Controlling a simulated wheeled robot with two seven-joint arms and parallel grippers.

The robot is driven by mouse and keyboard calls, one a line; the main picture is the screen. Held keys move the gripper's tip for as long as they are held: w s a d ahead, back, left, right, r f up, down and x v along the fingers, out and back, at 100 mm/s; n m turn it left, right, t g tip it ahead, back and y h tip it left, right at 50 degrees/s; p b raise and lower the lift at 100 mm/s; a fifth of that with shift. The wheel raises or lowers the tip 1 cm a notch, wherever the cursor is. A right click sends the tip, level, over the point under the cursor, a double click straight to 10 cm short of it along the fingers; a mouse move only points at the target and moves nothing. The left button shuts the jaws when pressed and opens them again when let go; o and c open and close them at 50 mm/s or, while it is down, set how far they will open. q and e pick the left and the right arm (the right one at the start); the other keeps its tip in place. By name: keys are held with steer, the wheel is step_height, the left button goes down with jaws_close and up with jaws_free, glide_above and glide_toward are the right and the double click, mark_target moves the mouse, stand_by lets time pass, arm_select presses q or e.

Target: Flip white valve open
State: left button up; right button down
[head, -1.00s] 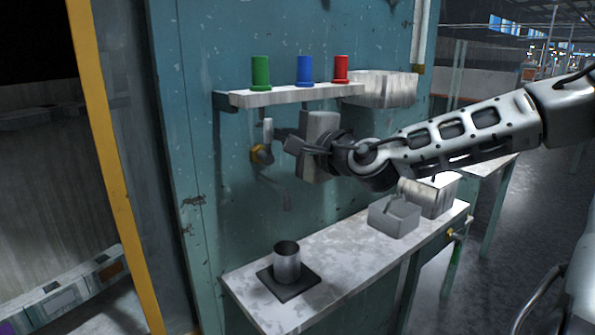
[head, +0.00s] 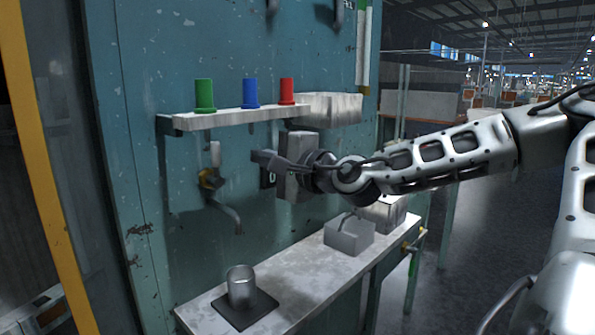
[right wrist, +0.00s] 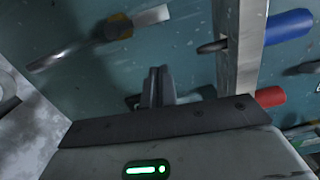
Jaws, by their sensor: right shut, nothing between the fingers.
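The valve on the teal wall has a brass body (head: 209,178), a short white handle (head: 214,153) pointing up, and a grey spout (head: 228,214) curving down. In the right wrist view, the white handle (right wrist: 152,15), brass body (right wrist: 115,26) and spout (right wrist: 55,58) lie beyond the fingers. My right gripper (head: 259,157) is shut and empty, to the right of the handle with a gap between them. Its closed fingers also show in the right wrist view (right wrist: 157,86). A metal cup (head: 241,287) stands below the spout. My left gripper is out of view.
A white shelf (head: 235,117) above the valve carries green (head: 204,95), blue (head: 250,93) and red (head: 286,91) cylinders. The wall left of the valve is clear.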

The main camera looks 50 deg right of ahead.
arm_select(q)
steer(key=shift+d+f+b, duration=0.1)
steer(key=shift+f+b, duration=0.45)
steer(key=shift+b, duration=0.55)
arm_select(e)
steer(key=s, duration=0.7)
steer(key=shift+s, duration=0.25)
steer(key=shift+d, duration=0.1)
